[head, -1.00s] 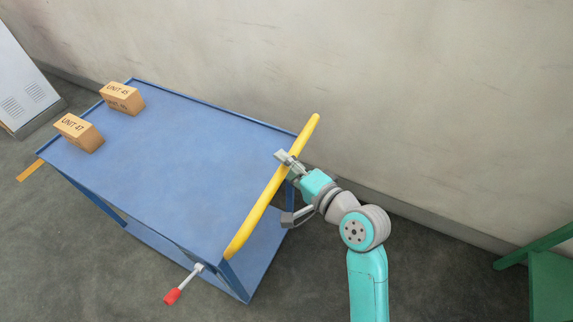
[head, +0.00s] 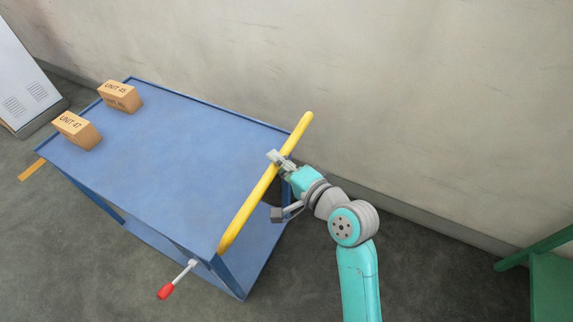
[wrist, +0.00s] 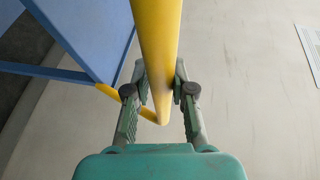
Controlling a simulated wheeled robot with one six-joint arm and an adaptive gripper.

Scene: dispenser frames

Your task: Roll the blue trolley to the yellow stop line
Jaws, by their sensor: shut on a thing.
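The blue trolley (head: 195,145) stands beside the wall, its yellow push handle (head: 243,215) at the near right end. My gripper (head: 281,162) is shut on the handle's bar, towards its far end. In the wrist view the yellow handle (wrist: 157,45) runs between the two fingers of my gripper (wrist: 160,88). A red-tipped lever (head: 167,291) sticks out at the trolley's near lower corner. A short piece of the yellow stop line (head: 32,170) shows on the floor at the trolley's far left end; the rest of the line is hidden behind the trolley.
Two cardboard boxes, UNIT 45 (head: 120,97) and UNIT 47 (head: 78,132), sit on the trolley's far left end. A pale vented cabinet (head: 25,80) stands beyond that end. A green frame (head: 550,280) stands at the right. The wall (head: 400,100) runs along the far side.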

